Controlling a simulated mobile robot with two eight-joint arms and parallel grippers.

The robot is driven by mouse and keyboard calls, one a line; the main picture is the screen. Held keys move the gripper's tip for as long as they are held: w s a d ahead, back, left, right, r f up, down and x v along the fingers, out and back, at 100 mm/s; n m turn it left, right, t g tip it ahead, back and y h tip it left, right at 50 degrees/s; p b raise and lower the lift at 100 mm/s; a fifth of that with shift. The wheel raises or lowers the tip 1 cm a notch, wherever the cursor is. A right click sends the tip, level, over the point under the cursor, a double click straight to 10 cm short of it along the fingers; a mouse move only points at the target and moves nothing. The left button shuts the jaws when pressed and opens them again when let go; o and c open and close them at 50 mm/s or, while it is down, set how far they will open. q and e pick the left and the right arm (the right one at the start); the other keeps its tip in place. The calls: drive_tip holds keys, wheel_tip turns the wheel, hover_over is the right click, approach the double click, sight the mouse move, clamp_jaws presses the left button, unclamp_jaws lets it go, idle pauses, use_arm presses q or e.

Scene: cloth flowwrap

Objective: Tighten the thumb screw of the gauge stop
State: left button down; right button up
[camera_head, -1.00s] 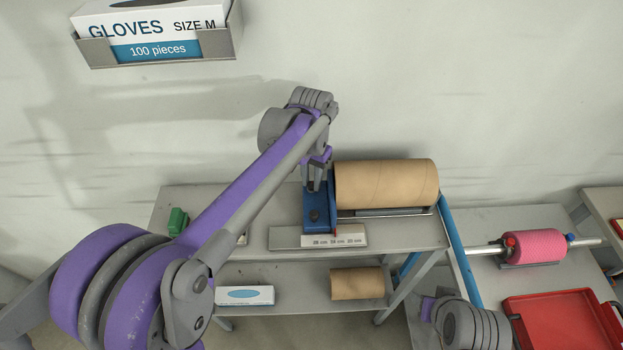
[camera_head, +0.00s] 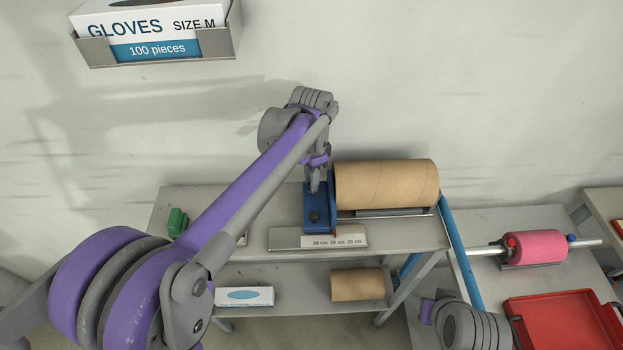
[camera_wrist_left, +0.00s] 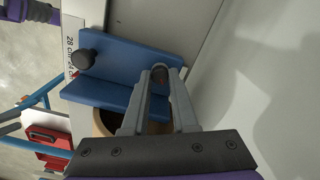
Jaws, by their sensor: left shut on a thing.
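The gauge stop (camera_head: 318,203) is a blue block on the upper shelf, in front of the end of a big cardboard core (camera_head: 388,184). It also shows in the left wrist view (camera_wrist_left: 128,58). A black knob (camera_wrist_left: 84,60) stands on its blue face. My left gripper (camera_head: 313,187) reaches down to the back part of the stop.
A scale plate (camera_head: 335,240) with centimetre marks lies in front of the stop. A green object (camera_head: 177,221) sits at the shelf's left. A smaller core (camera_head: 357,284) and a box (camera_head: 245,296) lie below. A pink roll (camera_head: 536,246) and red tray (camera_head: 560,322) are right.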

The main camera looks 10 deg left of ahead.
idle(0.4)
use_arm(q)
drive_tip(key=c, duration=0.7)
unclamp_jaws()
wheel_tip(320, 180, up, 11)
drive_tip(key=shift+p, duration=0.35)
drive_tip(key=shift+f, duration=0.1)
